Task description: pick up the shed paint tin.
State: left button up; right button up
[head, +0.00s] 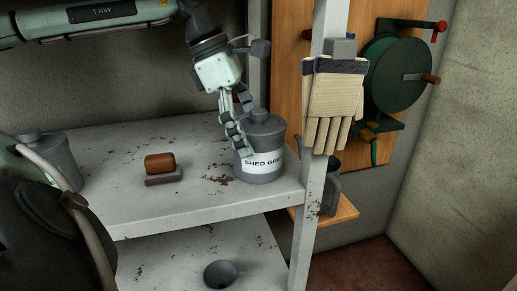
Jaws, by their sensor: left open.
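The paint tin (262,163) is a grey, lidded can with a white label that reads "SHED GR" before it turns out of sight. It stands upright on the grey shelf (190,209), close to the right-hand post. My left gripper (239,128) comes down from above and is open at the left side of the tin. Its fingers overlap the tin's left edge in the head view; I cannot tell whether they touch it. My right gripper does not show.
A brown-handled block (161,168) lies mid-shelf. A grey can (52,156) stands at the left. A work glove (333,100) hangs on the right post (308,206), near the tin. A green reel (396,72) is on the wooden board behind. A dark bowl-like thing (220,274) sits on the lower shelf.

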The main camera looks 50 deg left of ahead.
pick_arm(q)
jog(key=shift+x, duration=2)
jog(key=c, duration=1.8)
jog(key=shift+c, duration=0.7)
jog(key=shift+r, duration=0.15)
